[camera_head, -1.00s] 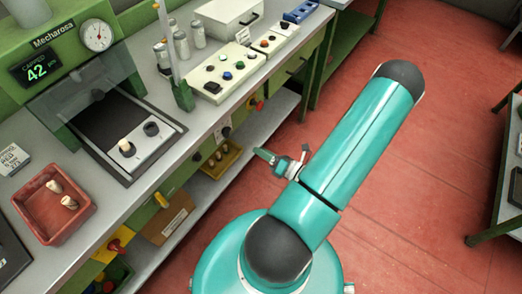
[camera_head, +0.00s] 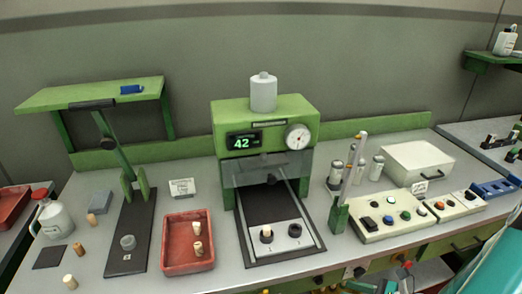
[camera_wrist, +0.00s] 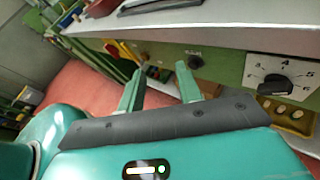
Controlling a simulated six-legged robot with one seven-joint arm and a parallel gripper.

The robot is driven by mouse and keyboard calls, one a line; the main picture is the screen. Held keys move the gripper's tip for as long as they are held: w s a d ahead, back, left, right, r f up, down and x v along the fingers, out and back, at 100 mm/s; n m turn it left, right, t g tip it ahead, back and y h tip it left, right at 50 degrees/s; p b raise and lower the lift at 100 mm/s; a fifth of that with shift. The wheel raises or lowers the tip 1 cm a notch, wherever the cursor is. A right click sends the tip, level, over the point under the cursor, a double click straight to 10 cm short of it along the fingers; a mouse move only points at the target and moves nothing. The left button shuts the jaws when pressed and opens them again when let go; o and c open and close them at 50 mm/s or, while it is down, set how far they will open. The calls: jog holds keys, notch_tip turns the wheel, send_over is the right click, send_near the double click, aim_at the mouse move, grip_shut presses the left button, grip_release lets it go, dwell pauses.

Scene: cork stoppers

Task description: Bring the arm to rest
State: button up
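My gripper (camera_wrist: 160,72) shows in the wrist view with its two green fingers apart and nothing between them. It is in front of the green bench front, below the grey bench top edge. In the head view only a teal part of my arm (camera_head: 497,272) shows at the lower right corner; the gripper cannot be made out clearly there. Two cork stoppers (camera_head: 198,249) are in the red tray (camera_head: 170,269) on the bench. One stopper (camera_head: 266,234) stands in a holder at the front of the green machine (camera_head: 221,123). Several more stand or lie at the left.
The bench top (camera_head: 120,283) carries a lever press (camera_head: 125,235), a button panel (camera_head: 372,232) and a white box (camera_head: 437,163). In the wrist view a dial knob (camera_wrist: 273,84) and a yellow tray (camera_wrist: 308,126) with stoppers are at the right. Red floor shows at the left.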

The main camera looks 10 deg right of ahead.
jog(key=s+a+r+n+g+h, duration=0.1)
jog(key=a+r+n+g+h, duration=0.1)
jog(key=a+r+n+h, duration=0.3)
jog(key=s+a+r+n+g+h, duration=0.2)
jog(key=a+r+n+h, duration=0.3)
jog(key=a+r+n, duration=0.7)
notch_tip(320, 180, up, 8)
jog(key=n, duration=1.2)
jog(key=shift+h, duration=0.3)
